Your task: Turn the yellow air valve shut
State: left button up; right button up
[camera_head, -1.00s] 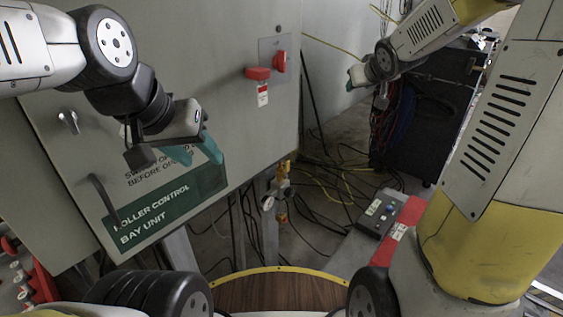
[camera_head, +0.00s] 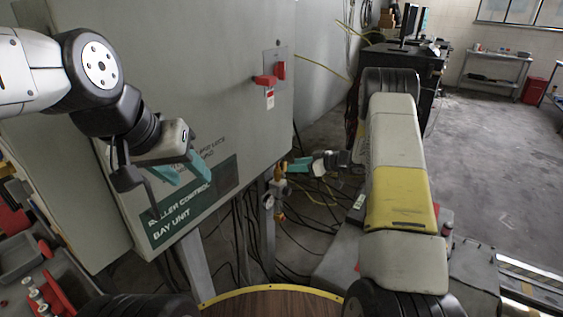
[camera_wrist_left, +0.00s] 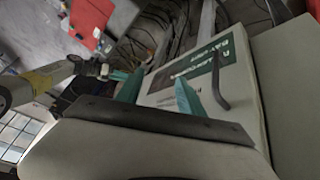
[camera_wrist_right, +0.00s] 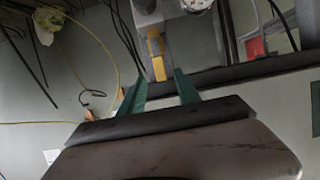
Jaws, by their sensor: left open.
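The yellow air valve (camera_head: 283,168) is on the pipework below the right edge of the control cabinet. Its yellow handle (camera_wrist_right: 157,58) shows in the right wrist view, just beyond the fingertips and roughly in line with the gap between them. My right gripper (camera_head: 294,168) is right beside the valve, with its teal fingers apart (camera_wrist_right: 158,82). I cannot tell whether they touch the handle. My left gripper (camera_head: 192,172) is open and empty in front of the cabinet's green sign, and its parted fingers also show in the left wrist view (camera_wrist_left: 157,80).
The grey cabinet (camera_head: 215,80) with a red switch (camera_head: 281,70) fills the left. Black cables (camera_head: 300,225) hang and lie around the valve. A grey box (camera_head: 335,255) stands behind my right arm. Open floor (camera_head: 500,165) lies at the right.

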aim_at(286, 165)
jog(key=x, duration=0.6)
grip_shut()
dwell(1.3)
